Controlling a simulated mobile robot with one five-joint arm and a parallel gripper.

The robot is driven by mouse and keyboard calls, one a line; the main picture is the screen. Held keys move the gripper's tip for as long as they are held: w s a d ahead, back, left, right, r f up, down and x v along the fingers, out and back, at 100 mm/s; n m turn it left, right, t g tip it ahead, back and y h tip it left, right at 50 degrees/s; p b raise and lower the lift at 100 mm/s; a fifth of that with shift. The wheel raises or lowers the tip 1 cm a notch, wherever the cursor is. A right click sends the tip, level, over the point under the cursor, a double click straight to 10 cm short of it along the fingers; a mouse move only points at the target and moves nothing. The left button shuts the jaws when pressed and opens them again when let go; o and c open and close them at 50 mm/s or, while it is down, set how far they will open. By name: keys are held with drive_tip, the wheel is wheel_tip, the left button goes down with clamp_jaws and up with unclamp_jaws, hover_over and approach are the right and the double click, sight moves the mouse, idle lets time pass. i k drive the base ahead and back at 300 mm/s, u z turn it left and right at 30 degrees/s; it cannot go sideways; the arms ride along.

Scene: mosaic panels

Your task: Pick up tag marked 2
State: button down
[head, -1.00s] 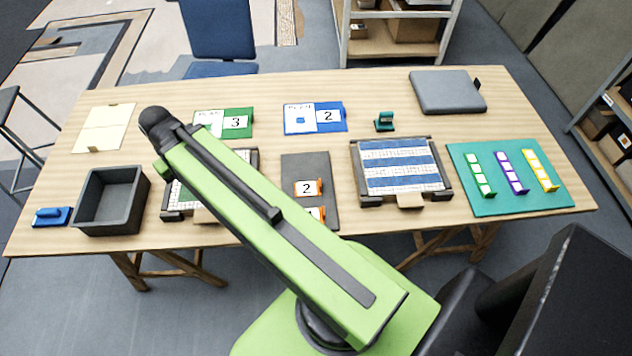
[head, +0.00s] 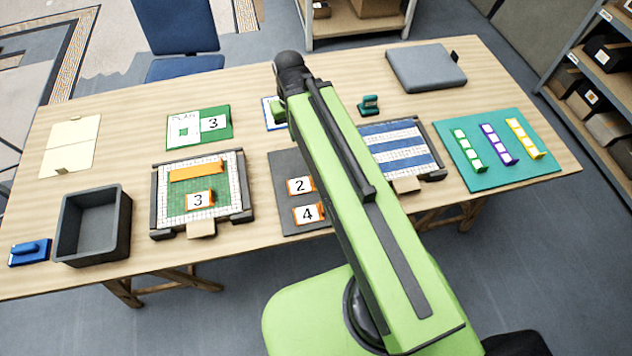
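The tag marked 2 (head: 299,186), a white card with an orange holder, lies on the dark grey mat (head: 286,163) near the middle of the table. A similar tag marked 4 (head: 308,214) lies just in front of it on the same mat. My green arm rises from the bottom and passes to the right of both tags, covering part of the mat's right side. The fingers of my gripper do not show; the far end of the arm is hidden behind its black joint.
A green mosaic panel (head: 178,211) with a tag marked 3 (head: 199,199) stands left of the mat. A blue-striped panel (head: 399,150) is right, partly behind my arm. A grey bin (head: 122,230), a teal mat (head: 470,172) and a green plan card (head: 184,144) also occupy the table.

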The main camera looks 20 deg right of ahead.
sight(302, 184)
drive_tip(key=u, duration=0.4)
drive_tip(key=k, duration=1.25)
drive_tip(key=u, duration=0.65)
drive_tip(key=i, duration=0.9)
drive_tip(key=u, duration=0.5)
